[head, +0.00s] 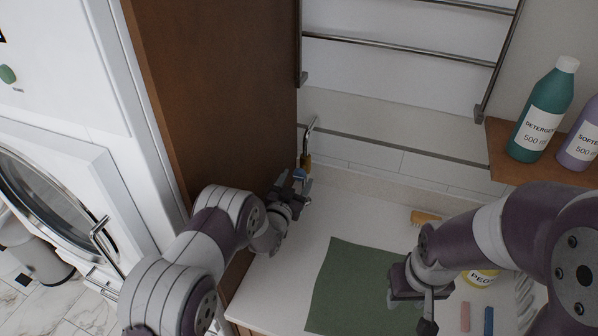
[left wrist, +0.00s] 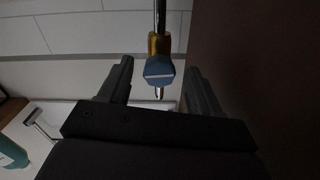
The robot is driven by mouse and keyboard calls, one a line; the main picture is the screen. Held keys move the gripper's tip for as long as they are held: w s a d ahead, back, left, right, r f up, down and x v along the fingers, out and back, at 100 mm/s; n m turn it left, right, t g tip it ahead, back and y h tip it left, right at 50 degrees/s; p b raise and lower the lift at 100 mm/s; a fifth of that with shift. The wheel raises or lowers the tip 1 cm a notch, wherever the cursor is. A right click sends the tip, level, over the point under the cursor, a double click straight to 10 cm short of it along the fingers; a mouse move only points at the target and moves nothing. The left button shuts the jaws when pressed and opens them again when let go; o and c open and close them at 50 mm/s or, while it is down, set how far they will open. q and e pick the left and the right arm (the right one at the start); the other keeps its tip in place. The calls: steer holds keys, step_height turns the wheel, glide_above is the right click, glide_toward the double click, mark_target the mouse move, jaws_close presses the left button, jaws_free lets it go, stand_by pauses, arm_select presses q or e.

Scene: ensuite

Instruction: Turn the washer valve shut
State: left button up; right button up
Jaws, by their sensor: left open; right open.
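The washer valve is a brass body (head: 306,160) with a blue handle (head: 299,174), on a metal pipe (head: 311,127) by the wall beside the brown panel. In the left wrist view the blue handle (left wrist: 158,70) hangs below the brass body (left wrist: 158,45), between my finger lines and just ahead of the tips. My left gripper (head: 302,187) is open at the valve; its two fingers (left wrist: 158,84) stand either side of the handle, with gaps showing. My right gripper (head: 425,308) is open above the counter, far from the valve. My left fingers partly hide the handle in the head view.
The brown panel (head: 225,90) stands close beside the valve. A green cloth (head: 350,285) lies on the white counter (head: 285,260). A brush (head: 425,217), a pink peg (head: 465,317) and a blue peg (head: 488,320) lie right. A detergent bottle (head: 540,115) stands on a shelf. The washer (head: 60,180) is left.

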arm_select(q)
steer(key=shift+x, duration=1.35)
steer(key=shift+s, duration=0.1)
steer(key=c, duration=1)
steer(key=shift+f+m+b, duration=0.3)
steer(key=shift+m+b, duration=0.1)
steer(key=shift+b, duration=0.45)
steer(key=shift+c, duration=0.2)
steer(key=shift+r, duration=0.2)
steer(key=o, duration=1)
steer(key=shift+o, duration=0.2)
steer(key=shift+r, duration=0.1)
steer(key=b+v, duration=0.3)
steer(key=v, duration=0.9)
steer(key=shift+s, duration=0.3)
